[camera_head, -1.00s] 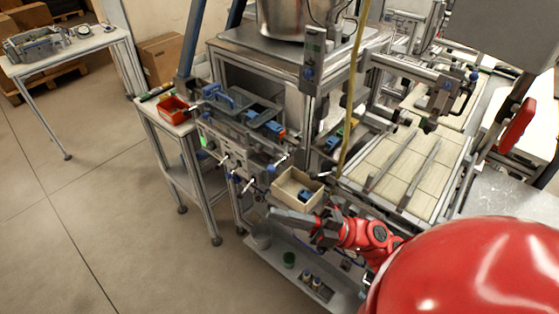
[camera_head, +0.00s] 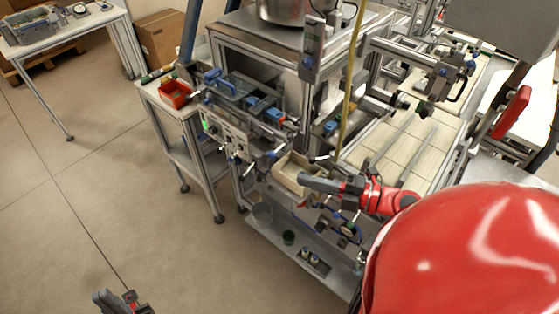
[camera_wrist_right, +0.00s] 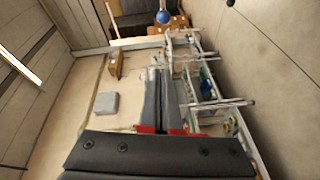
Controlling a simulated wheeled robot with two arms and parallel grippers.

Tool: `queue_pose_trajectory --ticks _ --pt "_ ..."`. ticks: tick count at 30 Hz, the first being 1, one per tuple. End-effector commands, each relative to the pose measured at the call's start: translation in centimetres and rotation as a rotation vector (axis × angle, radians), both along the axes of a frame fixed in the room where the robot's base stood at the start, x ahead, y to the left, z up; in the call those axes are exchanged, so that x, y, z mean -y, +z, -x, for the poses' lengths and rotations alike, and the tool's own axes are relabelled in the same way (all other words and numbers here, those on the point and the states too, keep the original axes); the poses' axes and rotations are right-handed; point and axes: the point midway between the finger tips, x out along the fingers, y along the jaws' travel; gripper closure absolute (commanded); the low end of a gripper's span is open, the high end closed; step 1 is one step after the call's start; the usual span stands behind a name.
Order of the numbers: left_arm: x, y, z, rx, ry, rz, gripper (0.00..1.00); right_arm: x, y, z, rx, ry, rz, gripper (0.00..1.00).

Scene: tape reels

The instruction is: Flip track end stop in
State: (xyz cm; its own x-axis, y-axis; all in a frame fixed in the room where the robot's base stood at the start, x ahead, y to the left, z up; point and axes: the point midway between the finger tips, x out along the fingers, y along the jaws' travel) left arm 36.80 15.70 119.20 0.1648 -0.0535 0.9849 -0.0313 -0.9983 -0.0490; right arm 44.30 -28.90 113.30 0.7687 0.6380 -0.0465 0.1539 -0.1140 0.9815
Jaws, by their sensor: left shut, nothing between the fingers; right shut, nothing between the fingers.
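My right gripper (camera_head: 305,181) reaches in from the right in the head view, shut and empty. Its dark fingers overlap the front of a beige open bin (camera_head: 288,180); I cannot tell whether they touch it. In the right wrist view the two fingers (camera_wrist_right: 160,76) lie side by side. My left gripper (camera_head: 100,297) shows at the bottom left of the head view, shut and empty above the floor. A track with two metal rails (camera_head: 420,150) lies on the pale tiled surface right of the bin. I cannot make out which part is the track end stop.
A machine frame with several blue-knobbed levers stands left of the bin. A red bin (camera_head: 174,94) sits on a side table. A grey lower shelf (camera_head: 325,280) holds small cups. A yellow hose (camera_head: 350,95) hangs at the centre.

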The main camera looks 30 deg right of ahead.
Motion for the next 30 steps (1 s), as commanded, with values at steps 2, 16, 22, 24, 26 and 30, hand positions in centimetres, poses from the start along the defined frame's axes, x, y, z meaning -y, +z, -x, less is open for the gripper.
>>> queue_pose_trajectory --ticks 2,16,22,24,26,30 --pt "0.0 1.1 0.0 0.0 0.0 0.0 1.0 -1.2 0.4 -1.1 0.001 0.01 -0.004 1.0" --pt "0.0 4.8 0.0 0.0 0.0 0.0 1.0 -4.1 -0.4 -8.1 0.0 0.002 -0.005 1.0" --pt "0.0 5.4 0.0 0.0 0.0 0.0 1.0 -3.1 -0.9 -9.2 0.0 0.002 -0.001 1.0" --pt "0.0 5.4 0.0 0.0 0.0 0.0 1.0 -3.1 -1.0 -9.3 -0.001 0.003 -0.002 1.0" --pt "0.0 5.4 0.0 0.0 0.0 0.0 1.0 -3.0 -1.1 -9.4 -0.001 0.003 -0.001 1.0" --pt "0.0 5.4 0.0 0.0 0.0 0.0 1.0 -3.0 -1.2 -9.4 -0.001 0.004 -0.001 1.0"
